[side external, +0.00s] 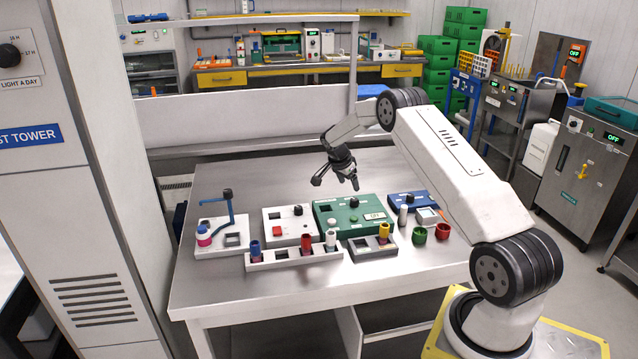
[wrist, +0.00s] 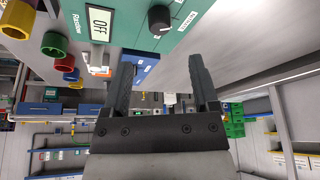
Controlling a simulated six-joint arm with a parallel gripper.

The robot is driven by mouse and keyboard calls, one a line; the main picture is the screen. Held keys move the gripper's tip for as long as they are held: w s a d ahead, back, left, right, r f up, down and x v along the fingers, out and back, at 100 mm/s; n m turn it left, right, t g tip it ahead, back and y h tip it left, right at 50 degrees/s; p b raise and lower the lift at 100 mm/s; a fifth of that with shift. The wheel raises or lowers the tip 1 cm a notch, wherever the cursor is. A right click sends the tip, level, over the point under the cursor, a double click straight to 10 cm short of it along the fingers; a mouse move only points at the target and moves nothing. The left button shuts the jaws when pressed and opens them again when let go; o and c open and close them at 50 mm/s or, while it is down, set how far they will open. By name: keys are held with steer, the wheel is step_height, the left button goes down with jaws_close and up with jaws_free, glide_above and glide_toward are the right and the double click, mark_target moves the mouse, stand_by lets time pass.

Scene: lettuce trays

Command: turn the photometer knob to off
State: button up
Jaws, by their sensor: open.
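The green instrument box (side external: 330,217), apparently the photometer, sits on the steel table; its label is too small to read surely. My gripper (side external: 337,183) is open and empty, above and behind the box, apart from the knob. Its two fingers show in the wrist view (wrist: 161,62).
A white box with a red button (side external: 278,232) stands left of the green box, a blue box (side external: 408,201) right. In front are a tube rack (side external: 290,260) and a grey block (side external: 372,250). Green and red cups (side external: 443,231) stand at right. The table's front strip is clear.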

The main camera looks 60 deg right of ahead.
mark_target(354, 199)
steer(key=shift+f, duration=0.15)
steer(key=shift+x, duration=3.85)
jaws_close()
